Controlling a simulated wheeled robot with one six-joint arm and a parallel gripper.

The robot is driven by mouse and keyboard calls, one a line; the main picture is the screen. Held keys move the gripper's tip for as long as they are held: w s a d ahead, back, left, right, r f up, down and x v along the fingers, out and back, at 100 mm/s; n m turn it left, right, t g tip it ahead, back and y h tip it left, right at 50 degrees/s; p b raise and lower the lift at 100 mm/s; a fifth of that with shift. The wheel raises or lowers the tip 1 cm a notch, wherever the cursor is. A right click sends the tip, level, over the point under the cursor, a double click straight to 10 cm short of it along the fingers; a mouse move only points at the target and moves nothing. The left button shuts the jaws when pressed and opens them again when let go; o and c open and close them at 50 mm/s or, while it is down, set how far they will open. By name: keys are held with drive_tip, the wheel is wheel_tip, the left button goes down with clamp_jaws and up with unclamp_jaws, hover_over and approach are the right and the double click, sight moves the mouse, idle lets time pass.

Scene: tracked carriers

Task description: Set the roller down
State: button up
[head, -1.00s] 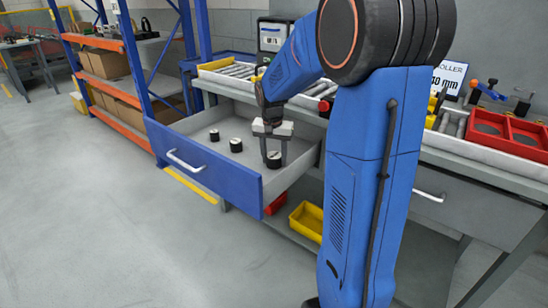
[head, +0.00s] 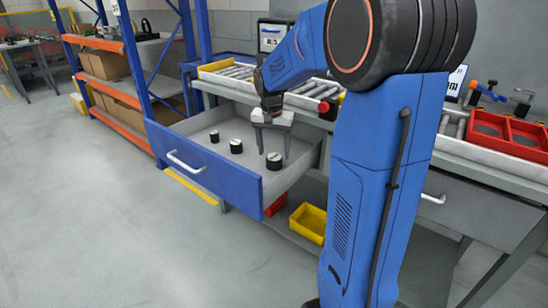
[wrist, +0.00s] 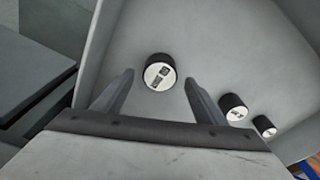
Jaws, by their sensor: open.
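Three short black rollers with pale labelled tops stand upright in a row in the open drawer (head: 192,178). The near right roller (head: 274,161) stands closest to my gripper; it also shows in the wrist view (wrist: 160,72). The middle roller (head: 236,147) and the far left roller (head: 214,136) stand apart from it; the wrist view shows them at the right (wrist: 233,107) (wrist: 265,126). My gripper (head: 272,154) is open and empty above the near right roller. In the wrist view its fingers (wrist: 157,82) lie either side of that roller, apart from it.
The drawer's walls surround the rollers, and its blue front has a white handle (head: 186,162). A roller conveyor (head: 307,95) runs on the bench above. A red tray (head: 508,136) is at the right, a yellow bin (head: 308,222) below.

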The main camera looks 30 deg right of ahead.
sight(273, 159)
wheel_tip(273, 159, up, 8)
drive_tip(key=shift+s+a, duration=0.3)
drive_tip(key=shift+a, duration=0.05)
drive_tip(key=shift+f, duration=0.1)
idle(0.3)
